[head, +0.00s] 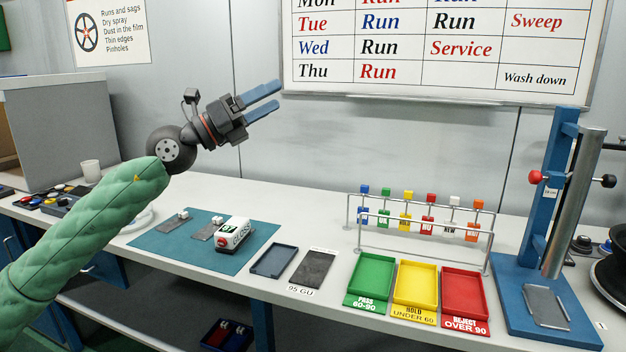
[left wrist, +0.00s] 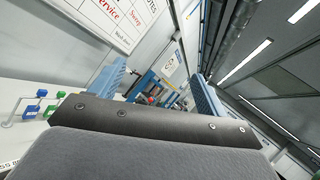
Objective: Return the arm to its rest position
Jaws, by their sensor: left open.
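My left arm, in a green quilted sleeve, comes in from the left in the head view. Its gripper (head: 262,94) is raised well above the bench, in front of the grey wall and just left of the whiteboard. The two blue fingers point right and slightly up. They are apart with nothing between them. In the left wrist view the fingers of the gripper (left wrist: 160,85) show on either side, also with empty space between. My right gripper is not in view.
Below on the bench (head: 330,235) are a blue mat (head: 165,243) with a gloss meter (head: 234,232), green (head: 373,273), yellow (head: 415,285) and red (head: 463,292) trays, and a tag rack (head: 420,222). A blue stand (head: 545,215) rises at the right. The whiteboard (head: 440,60) hangs behind.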

